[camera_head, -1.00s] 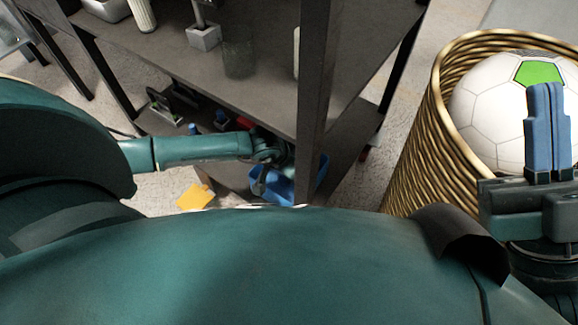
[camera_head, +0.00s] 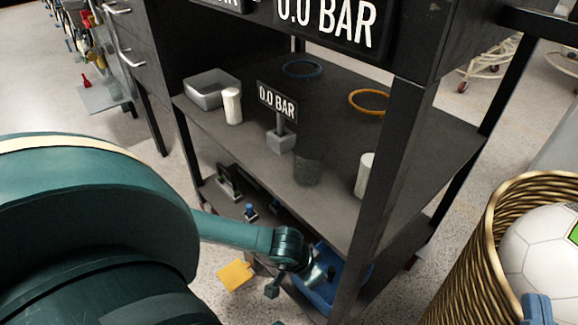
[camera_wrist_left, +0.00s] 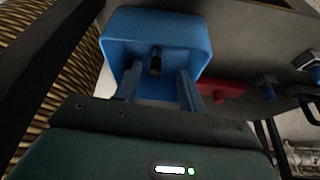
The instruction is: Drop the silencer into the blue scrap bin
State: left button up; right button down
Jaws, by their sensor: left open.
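The blue scrap bin (camera_head: 325,290) is low under the shelf in the head view, partly hidden by a shelf post and my left arm. In the left wrist view the open bin (camera_wrist_left: 125,42) is right in front of my left gripper (camera_wrist_left: 157,86), whose two blue fingers are apart. A small dark cylinder with a tan end, which looks like the silencer (camera_wrist_left: 155,63), shows against the bin's inside, beyond the fingers. I cannot tell whether it rests on the bin floor. My right gripper (camera_head: 538,309) shows only as blue fingertips at the lower right edge.
A wicker basket (camera_head: 478,268) with a white ball (camera_head: 540,255) stands at right. The dark shelf (camera_head: 230,140) holds a grey tray (camera_head: 211,91), white cylinders and rings. A red part (camera_wrist_left: 222,90) lies beside the bin. A yellow piece (camera_head: 235,275) is near the floor.

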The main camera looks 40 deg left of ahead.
pick_arm(q)
jog(key=s+a, duration=0.1)
jog(key=s, duration=0.5)
jog(key=shift+s+a, duration=0.25)
jog(key=shift+a, duration=0.15)
